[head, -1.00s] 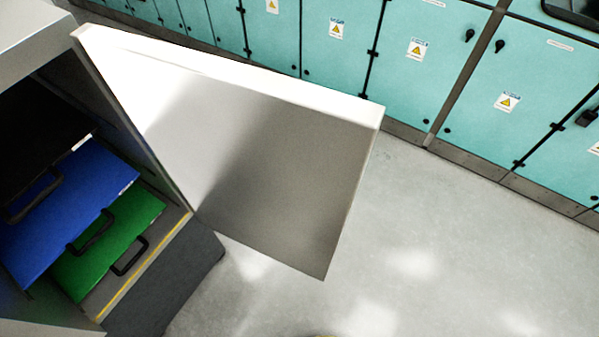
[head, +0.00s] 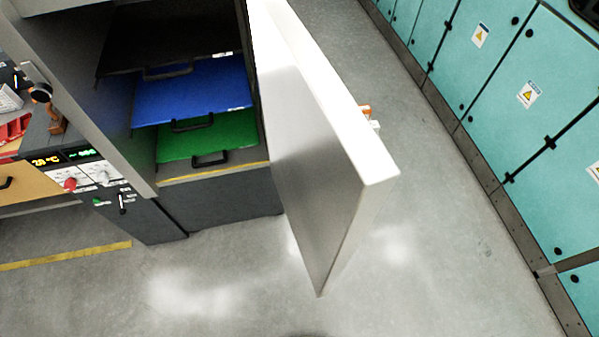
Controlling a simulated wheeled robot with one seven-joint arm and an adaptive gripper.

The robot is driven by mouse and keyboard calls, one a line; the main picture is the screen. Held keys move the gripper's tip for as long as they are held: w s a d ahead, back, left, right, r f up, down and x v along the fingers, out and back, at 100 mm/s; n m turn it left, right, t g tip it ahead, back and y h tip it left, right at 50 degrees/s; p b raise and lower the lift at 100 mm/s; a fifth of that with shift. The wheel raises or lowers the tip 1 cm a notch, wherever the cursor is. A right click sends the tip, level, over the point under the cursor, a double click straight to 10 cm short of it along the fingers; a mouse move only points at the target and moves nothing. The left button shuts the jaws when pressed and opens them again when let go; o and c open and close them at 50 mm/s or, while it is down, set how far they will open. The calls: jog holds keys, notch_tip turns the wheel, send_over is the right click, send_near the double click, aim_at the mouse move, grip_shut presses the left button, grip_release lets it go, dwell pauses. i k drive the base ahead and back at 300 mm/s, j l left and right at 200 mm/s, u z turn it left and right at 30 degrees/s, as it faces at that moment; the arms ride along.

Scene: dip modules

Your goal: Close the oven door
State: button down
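The oven (head: 222,203) stands at the upper left in the head view, with its front open. Its white door (head: 315,160) is swung wide open, hinged at the oven's right side and sticking out toward me. Inside are a black shelf (head: 165,45), a blue shelf (head: 190,92) and a green shelf (head: 205,140), each with a dark handle. A small orange and white part (head: 369,115) shows behind the door's far edge; I cannot tell if it is the door's handle. My gripper is not in view.
A control panel (head: 85,170) with displays and knobs is left of the oven opening. A workbench with red items (head: 14,130) is at the far left. Turquoise cabinets (head: 490,80) line the right side. The grey floor in front is clear.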

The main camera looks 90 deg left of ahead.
aim_at(332, 175)
jog(key=i+j+u, duration=0.1)
jog(key=u, duration=0.35)
jog(key=i+u, duration=0.25)
jog(key=u, duration=0.2)
jog(key=i+l+u, duration=0.1)
jog(key=u, duration=0.3)
jog(key=i+l+u, duration=0.1)
jog(key=i+u, duration=0.15)
jog(key=u, duration=0.2)
jog(key=i+l+u, duration=0.15)
jog(key=u, duration=0.3)
jog(key=i+u, duration=0.15)
jog(key=u, duration=0.3)
jog(key=i+u, duration=0.15)
jog(key=u, duration=0.3)
jog(key=i+l+u, duration=0.15)
jog(key=u, duration=0.35)
jog(key=i+l+u, duration=0.1)
jog(key=u, duration=0.35)
jog(key=i+l+u, duration=0.1)
jog(key=l+u, duration=0.15)
jog(key=u, duration=0.2)
jog(key=i+l+u, duration=0.2)
jog(key=l+u, duration=0.15)
jog(key=k+z, duration=0.25)
jog(key=k, duration=0.8)
